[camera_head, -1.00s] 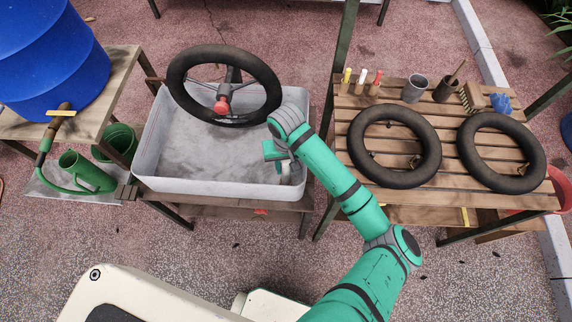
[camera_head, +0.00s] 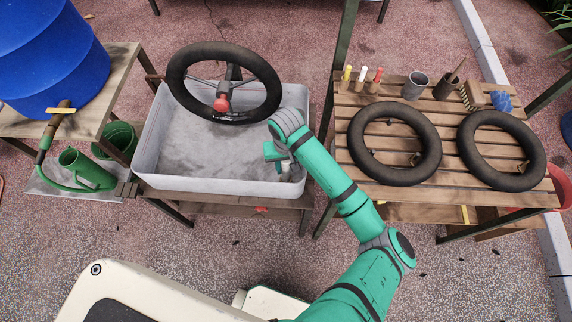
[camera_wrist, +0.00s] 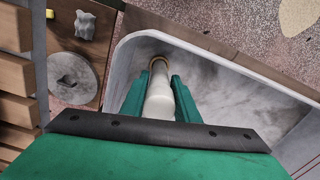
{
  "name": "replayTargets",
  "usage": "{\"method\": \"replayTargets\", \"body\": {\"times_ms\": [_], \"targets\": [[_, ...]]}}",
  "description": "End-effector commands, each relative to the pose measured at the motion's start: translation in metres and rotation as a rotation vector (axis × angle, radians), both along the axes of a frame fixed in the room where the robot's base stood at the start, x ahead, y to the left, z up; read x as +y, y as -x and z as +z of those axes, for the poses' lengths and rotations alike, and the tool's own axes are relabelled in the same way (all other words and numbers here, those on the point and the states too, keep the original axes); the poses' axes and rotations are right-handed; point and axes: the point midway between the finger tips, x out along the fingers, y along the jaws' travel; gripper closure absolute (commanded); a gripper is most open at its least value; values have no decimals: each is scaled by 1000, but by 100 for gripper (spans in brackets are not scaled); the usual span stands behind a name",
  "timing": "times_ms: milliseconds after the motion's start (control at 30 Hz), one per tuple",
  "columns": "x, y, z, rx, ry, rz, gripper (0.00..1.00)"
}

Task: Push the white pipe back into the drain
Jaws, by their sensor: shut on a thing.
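The white pipe (camera_wrist: 159,95) stands in a corner of the grey basin (camera_head: 222,185). In the wrist view its far end meets a brass-coloured ring (camera_wrist: 158,62), which looks like the drain. Whether the pipe is seated in the ring or only over it I cannot tell. My gripper (camera_wrist: 160,88) has a green finger on each side of the pipe and is shut on it. In the head view my gripper (camera_head: 284,168) is inside the basin's right end, and only a little of the pipe shows below it.
A black tyre (camera_head: 262,75) on a stand rises over the basin's back. A slatted table (camera_head: 449,150) with two tyres stands to the right. A blue barrel (camera_head: 45,60) and green watering can (camera_head: 85,170) are at the left. The basin's middle is clear.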

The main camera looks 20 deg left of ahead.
Motion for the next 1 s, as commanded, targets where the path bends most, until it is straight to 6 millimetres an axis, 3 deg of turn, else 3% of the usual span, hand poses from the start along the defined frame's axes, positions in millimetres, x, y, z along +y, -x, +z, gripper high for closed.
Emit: {"method": "replayTargets", "body": {"times_ms": [33,100,533,1000], "targets": [[0,0,0,0,0,0,67],[0,0,0,0,0,0,51],[0,0,8,0,1,1,50],[-1,-1,90,-4,3,2,50]]}}
